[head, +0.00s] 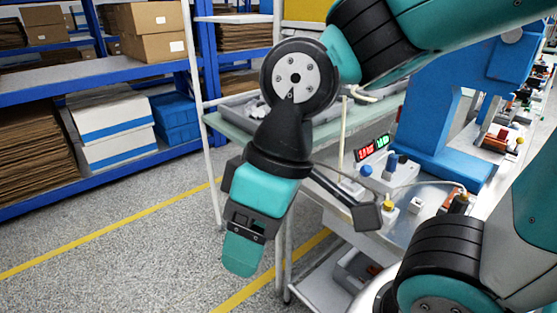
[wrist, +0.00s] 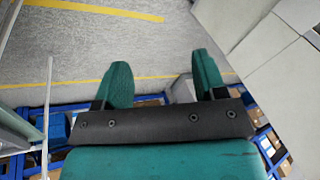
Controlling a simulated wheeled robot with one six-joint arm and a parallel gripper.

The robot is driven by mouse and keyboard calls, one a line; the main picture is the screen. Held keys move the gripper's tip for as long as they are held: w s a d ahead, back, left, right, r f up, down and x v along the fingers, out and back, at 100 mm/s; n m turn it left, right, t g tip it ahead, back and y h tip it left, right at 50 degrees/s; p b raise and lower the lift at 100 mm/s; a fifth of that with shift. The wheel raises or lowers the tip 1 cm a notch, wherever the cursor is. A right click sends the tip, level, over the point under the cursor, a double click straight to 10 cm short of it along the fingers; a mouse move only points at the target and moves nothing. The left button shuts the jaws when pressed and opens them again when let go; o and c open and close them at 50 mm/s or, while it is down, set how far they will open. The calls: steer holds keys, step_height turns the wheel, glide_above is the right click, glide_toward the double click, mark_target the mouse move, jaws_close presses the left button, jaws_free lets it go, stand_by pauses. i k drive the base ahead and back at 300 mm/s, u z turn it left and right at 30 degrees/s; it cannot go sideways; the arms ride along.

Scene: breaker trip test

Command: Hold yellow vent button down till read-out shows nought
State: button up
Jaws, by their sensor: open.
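The yellow vent button (head: 388,205) stands on the bench near its front edge in the head view, just right of a dark block on my arm. The read-out (head: 371,147) behind it shows red digits on the left and green ones on the right, too small to read surely. My gripper (head: 242,256) hangs left of the bench over the floor, well apart from the button. In the wrist view its two teal fingers (wrist: 162,78) are spread with nothing between them. The button and read-out do not show in the wrist view.
A blue knob (head: 366,171) and a blue press frame (head: 432,120) stand on the bench near the button. A small white block (head: 416,205) sits to its right. Blue shelving (head: 95,75) with boxes is at the left. The grey floor (head: 130,255) below is clear.

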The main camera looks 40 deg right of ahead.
mark_target(388, 205)
steer(key=k, duration=0.5)
steer(key=u, duration=0.3)
steer(key=i, duration=0.4)
steer(key=z, duration=1.65)
